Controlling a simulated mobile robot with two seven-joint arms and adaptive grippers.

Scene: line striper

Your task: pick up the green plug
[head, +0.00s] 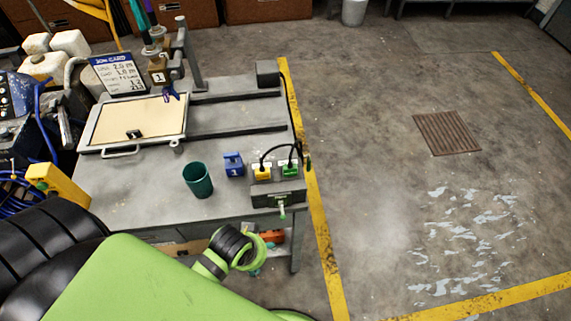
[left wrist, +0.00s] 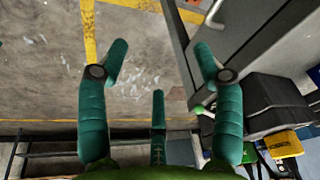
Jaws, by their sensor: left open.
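The green plug (head: 290,169) sits upright at the front right corner of the grey workbench (head: 150,206), with a black cable looping from it. A yellow plug (head: 262,172) stands just left of it; a yellow block also shows in the left wrist view (left wrist: 284,145). My right gripper is not in view.
A grey box with a green-tipped lever (head: 282,209) is on the bench front below the plugs. A blue block (head: 234,164) and a teal cup (head: 198,180) stand to the left. The floor right of the bench is open, with a grate (head: 447,133).

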